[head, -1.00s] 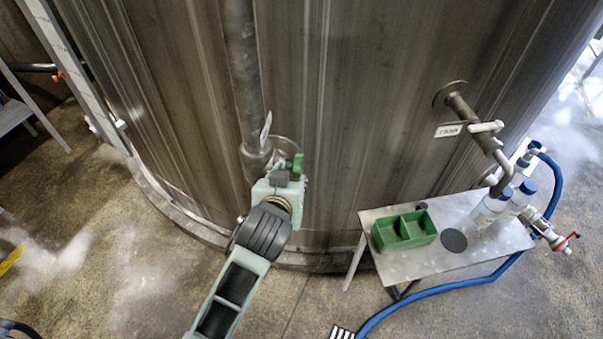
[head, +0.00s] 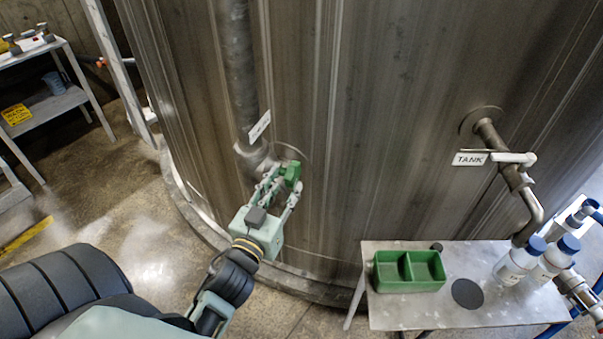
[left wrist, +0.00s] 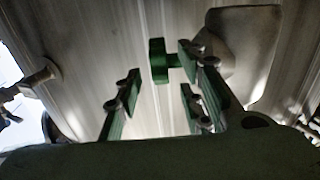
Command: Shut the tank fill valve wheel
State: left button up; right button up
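A small green valve handle (head: 292,172) sits at the foot of the vertical pipe (head: 238,80), against the metal tank. I take it for the fill valve wheel; its full shape is partly hidden by my fingers. My left gripper (head: 284,184) is open in front of it, with fingers pointing at it. In the left wrist view the green handle (left wrist: 158,62) shows as a T-like piece just beyond the spread fingertips of the gripper (left wrist: 158,82). Its right end overlaps one fingertip; I cannot tell whether they touch. My right gripper is out of view.
A tag (head: 259,126) hangs on the pipe. A tap labelled TANK (head: 470,159) sticks out at right. Below it, a small metal table (head: 400,308) holds a green bin (head: 410,286), a dark disc (head: 467,293) and white bottles (head: 515,262). A shelf rack (head: 50,104) stands at far left.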

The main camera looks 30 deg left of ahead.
aim_at(293, 173)
pick_arm(q)
jog(key=w, duration=0.2)
jog(key=w+a+p, duration=0.1)
jog(key=w, duration=0.2)
jog(key=shift+w, duration=0.35)
jog(key=shift+c, duration=0.2)
grip_shut()
